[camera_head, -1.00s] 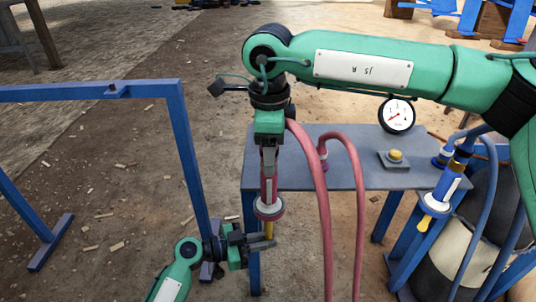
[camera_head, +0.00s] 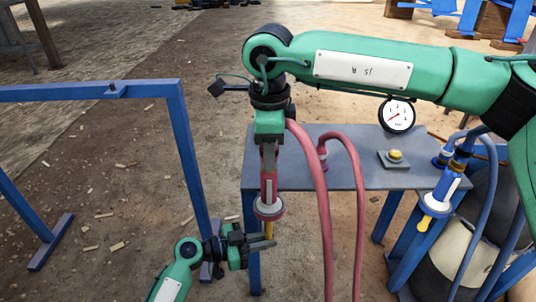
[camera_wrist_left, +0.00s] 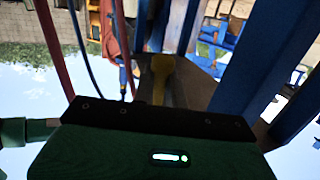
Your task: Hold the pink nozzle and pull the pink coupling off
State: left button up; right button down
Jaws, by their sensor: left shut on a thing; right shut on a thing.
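The pink coupling (camera_head: 269,185) hangs upright below my right gripper (camera_head: 268,167), which is shut on it from above. Below it is the pink nozzle, with a pale ring (camera_head: 268,209) and a yellow tip (camera_head: 268,229). Coupling and nozzle are in line; I see no clear gap between them. My left gripper (camera_head: 264,243) comes in from the lower left and is shut on the nozzle's yellow tip. In the left wrist view the yellow tip (camera_wrist_left: 161,72) shows between the dark fingers. The exact contact is hard to see.
Pink hoses (camera_head: 319,190) hang just right of the coupling. A blue nozzle (camera_head: 436,203) hangs at the right. A blue frame (camera_head: 187,150) stands close on the left.

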pick_arm(q)
grip_shut()
pick_arm(e)
jog(key=shift+r, duration=3)
pick_arm(q)
jog(key=o, duration=0.8)
grip_release()
